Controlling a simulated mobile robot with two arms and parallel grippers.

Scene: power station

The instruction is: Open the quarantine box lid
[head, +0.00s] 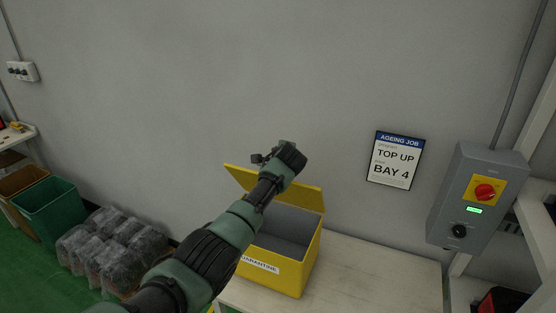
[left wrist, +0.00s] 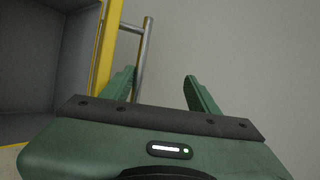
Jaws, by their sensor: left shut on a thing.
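The yellow quarantine box (head: 308,262) stands on a pale bench, its dark grey inside showing. Its yellow lid (head: 309,196) is raised and stands up at the back, near the wall. My left gripper (head: 260,157) is at the raised lid, and my arm covers part of the lid and of the box front. In the left wrist view, the lid edge (left wrist: 106,50) and its metal bar handle (left wrist: 146,48) are by the left finger. My right gripper is out of view.
The bench top (head: 380,275) is clear right of the box. A grey control box (head: 474,195) with a red knob and a sign (head: 396,160) are on the wall. Wrapped packs (head: 112,248) and a green bin (head: 50,208) stand on the left floor.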

